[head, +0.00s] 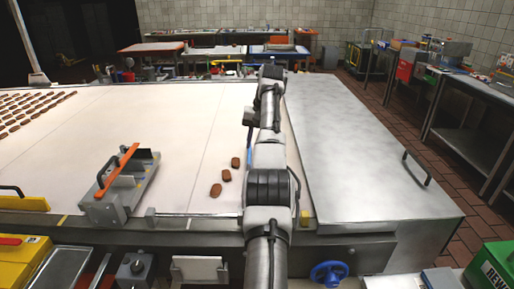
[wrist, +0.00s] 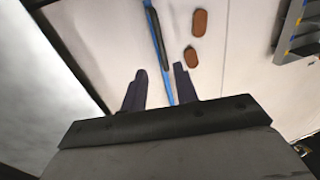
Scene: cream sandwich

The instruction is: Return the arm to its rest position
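My arm (head: 268,190) reaches forward from the bottom middle of the head view, over the right part of the pale conveyor belt (head: 170,120). My gripper (wrist: 160,70) shows in the wrist view with its two dark fingers apart and nothing clasped between them. It points down over the belt. In the head view the arm hides the fingertips. A thin blue stick with a black part (wrist: 158,38) shows beyond and between the fingers. Part of the blue stick also shows beside the arm in the head view (head: 250,142).
Brown biscuits (head: 235,162) lie on the belt left of the arm, with rows of them (head: 30,108) at far left. A metal fixture with an orange bar (head: 120,185) stands on the belt. A steel cover (head: 350,140) is at right. A blue handwheel (head: 329,272) sits below.

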